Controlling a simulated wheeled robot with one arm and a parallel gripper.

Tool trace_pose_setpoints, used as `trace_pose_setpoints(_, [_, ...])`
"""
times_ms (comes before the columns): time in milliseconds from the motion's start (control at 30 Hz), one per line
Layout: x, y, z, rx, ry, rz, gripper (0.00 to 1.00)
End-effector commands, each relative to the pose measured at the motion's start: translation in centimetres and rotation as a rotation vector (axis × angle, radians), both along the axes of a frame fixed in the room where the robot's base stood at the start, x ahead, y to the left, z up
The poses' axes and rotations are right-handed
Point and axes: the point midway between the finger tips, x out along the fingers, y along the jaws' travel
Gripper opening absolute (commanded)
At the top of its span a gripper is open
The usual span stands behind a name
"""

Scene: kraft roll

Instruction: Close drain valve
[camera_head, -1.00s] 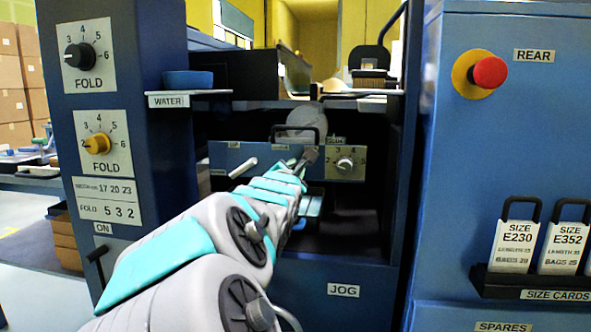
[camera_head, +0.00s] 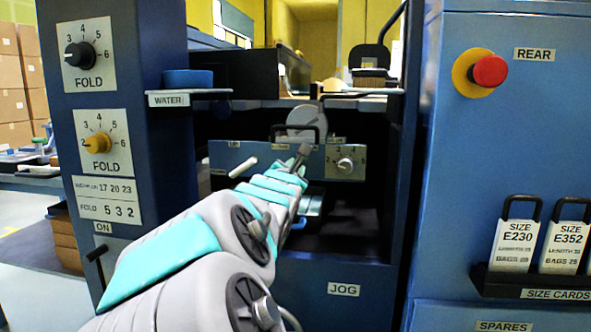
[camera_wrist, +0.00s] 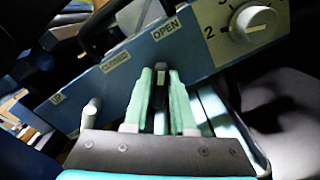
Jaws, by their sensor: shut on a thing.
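A blue panel (camera_head: 228,152) with a row of labels crosses the dark opening of the machine. In the wrist view the panel (camera_wrist: 75,103) carries a CLOSED label (camera_wrist: 116,61) and an OPEN label (camera_wrist: 166,29). My gripper (camera_wrist: 162,78) has its pale green fingers shut on a small dark lever (camera_wrist: 161,92), just below and between these two labels. My gripper (camera_head: 303,151) also shows in the head view, at the panel left of the numbered dial (camera_head: 345,165).
A white lever (camera_head: 243,167) sticks out of the panel's left part. A black handle (camera_head: 295,128) stands above the panel. The WATER shelf (camera_head: 190,95) juts out at upper left. The opening's right side below the panel looks clear.

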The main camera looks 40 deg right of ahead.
Motion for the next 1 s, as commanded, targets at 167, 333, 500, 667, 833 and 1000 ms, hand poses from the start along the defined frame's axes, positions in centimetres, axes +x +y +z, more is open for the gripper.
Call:
trace_pose_setpoints(167, [0.04, 0.02, -0.14, -0.098, 0.117, 0.000, 0.00])
trace_pose_setpoints(333, [0.07, 0.05, -0.16, -0.203, 0.239, -0.001, 0.00])
trace_pose_setpoints(500, [0.15, 0.11, -0.09, -0.310, 0.362, -0.002, 0.00])
trace_pose_setpoints(667, [0.23, 0.18, -0.05, -0.409, 0.478, 0.000, 0.00])
trace_pose_setpoints(833, [0.35, 0.30, 0.00, -0.514, 0.600, 0.001, 0.00])
trace_pose_setpoints(1000, [0.39, 0.33, 0.04, -0.620, 0.722, -0.002, 0.00])
